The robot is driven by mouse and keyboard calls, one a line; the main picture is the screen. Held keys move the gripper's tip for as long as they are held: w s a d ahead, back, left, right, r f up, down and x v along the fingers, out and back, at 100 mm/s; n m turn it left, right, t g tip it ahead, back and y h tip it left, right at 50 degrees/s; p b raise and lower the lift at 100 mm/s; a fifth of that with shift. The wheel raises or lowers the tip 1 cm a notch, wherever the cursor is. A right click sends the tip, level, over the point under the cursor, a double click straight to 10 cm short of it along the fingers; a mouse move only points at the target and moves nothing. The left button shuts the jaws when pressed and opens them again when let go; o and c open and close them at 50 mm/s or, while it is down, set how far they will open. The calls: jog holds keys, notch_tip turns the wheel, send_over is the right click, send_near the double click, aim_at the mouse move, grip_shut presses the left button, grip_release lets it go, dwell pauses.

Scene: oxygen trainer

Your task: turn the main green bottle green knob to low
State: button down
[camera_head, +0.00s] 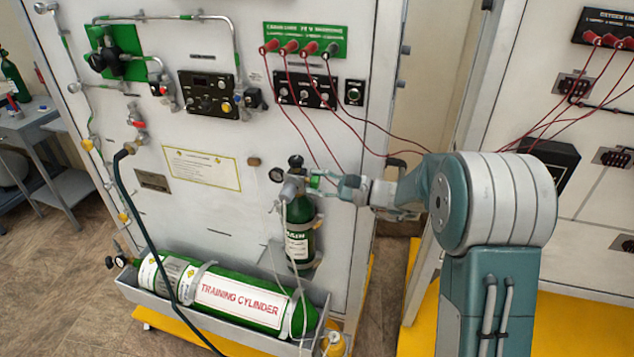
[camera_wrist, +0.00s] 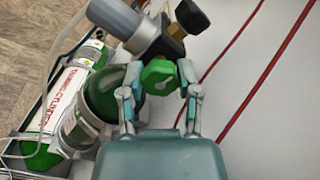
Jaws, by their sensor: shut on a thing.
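The main green bottle (camera_head: 301,238) stands upright in a holder on the white panel, with a valve and gauge at its top. Its green knob (camera_wrist: 159,76) sits at the side of the valve in the wrist view. My gripper (camera_wrist: 160,92) is shut on the green knob, with one finger on each side of it. In the head view my gripper (camera_head: 328,180) reaches in from the right at the height of the bottle's valve. The knob is small there and partly covered by the fingers. Its setting cannot be read.
A training cylinder (camera_head: 240,297) lies in a grey tray below the bottle. Red cables (camera_head: 330,130) hang from the green connector plate (camera_head: 305,40) above and pass behind my arm. A dark hose (camera_head: 140,225) runs down the panel at the left.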

jog(key=shift+f, duration=0.4)
jog(key=shift+c, duration=1.5)
grip_release()
jog(key=shift+r, duration=0.15)
jog(key=v, duration=1.1)
jog(key=shift+d, duration=0.4)
